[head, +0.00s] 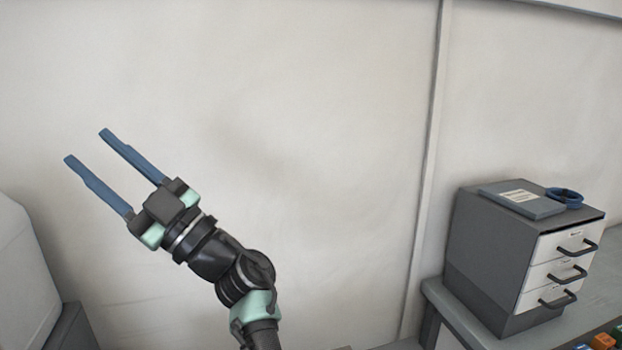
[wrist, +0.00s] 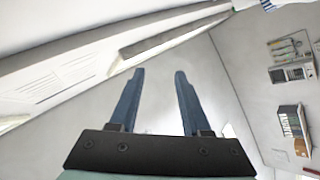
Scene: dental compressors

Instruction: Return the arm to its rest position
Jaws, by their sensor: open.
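My gripper (head: 87,147) is raised in front of the pale wall, at the left of the head view. Its two long blue fingers are spread apart and point up and to the left. Nothing is between them. In the wrist view my gripper (wrist: 158,75) also shows open and empty, with both fingers reaching up over the room. My arm is bent and comes up from the bottom edge of the head view.
A grey drawer cabinet (head: 487,258) with white drawer fronts stands on a grey bench (head: 455,318) at the right. A flat box (head: 522,199) and a blue ring (head: 564,196) lie on it. A white rounded object (head: 22,275) stands at the left. Air around my gripper is clear.

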